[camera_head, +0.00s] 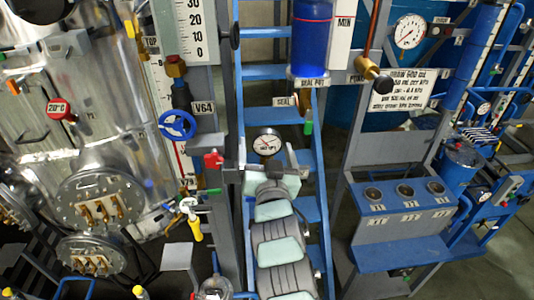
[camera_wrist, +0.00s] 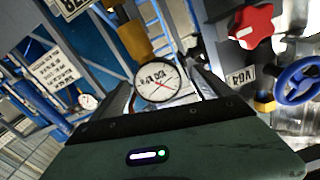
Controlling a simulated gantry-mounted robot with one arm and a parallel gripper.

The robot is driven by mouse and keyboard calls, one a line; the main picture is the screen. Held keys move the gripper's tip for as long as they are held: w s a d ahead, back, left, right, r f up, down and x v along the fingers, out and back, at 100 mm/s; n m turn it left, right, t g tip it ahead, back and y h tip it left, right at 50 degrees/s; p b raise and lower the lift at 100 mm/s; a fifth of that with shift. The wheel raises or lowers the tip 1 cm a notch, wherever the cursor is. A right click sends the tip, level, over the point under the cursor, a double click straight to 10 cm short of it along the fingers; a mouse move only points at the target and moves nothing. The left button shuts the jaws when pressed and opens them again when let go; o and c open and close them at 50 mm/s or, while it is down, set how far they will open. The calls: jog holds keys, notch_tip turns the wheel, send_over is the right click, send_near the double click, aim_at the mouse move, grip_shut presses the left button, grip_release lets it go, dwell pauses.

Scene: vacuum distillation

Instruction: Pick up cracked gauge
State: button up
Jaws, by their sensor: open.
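A round white-faced gauge (camera_head: 267,143) with a red needle and dark lettering is in the middle of the head view. In the wrist view the gauge (camera_wrist: 157,80) faces the camera, below a brass fitting (camera_wrist: 134,40). I cannot make out a crack for sure. My gripper (camera_head: 272,161) is open at the gauge, with my arm reaching up from the bottom. In the wrist view the fingers of my gripper (camera_wrist: 163,88) stand on either side of the gauge. Whether they touch it is unclear.
A red handle (camera_wrist: 251,27) and blue valve wheel (camera_wrist: 299,80) are close by on the right in the wrist view. A blue ladder frame (camera_head: 265,72) stands behind. Another gauge (camera_head: 410,32) is at upper right. A blue bench (camera_head: 400,253) stands right of my arm.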

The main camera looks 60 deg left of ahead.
jog(key=shift+w+a+p, duration=0.1)
jog(key=shift+a+p, duration=0.2)
jog(key=shift+a, duration=0.1)
jog(key=shift+w+p+x, duration=0.2)
jog(key=shift+p+x, duration=0.75)
jog(key=shift+x, duration=1.3)
jog(key=c, duration=1.6)
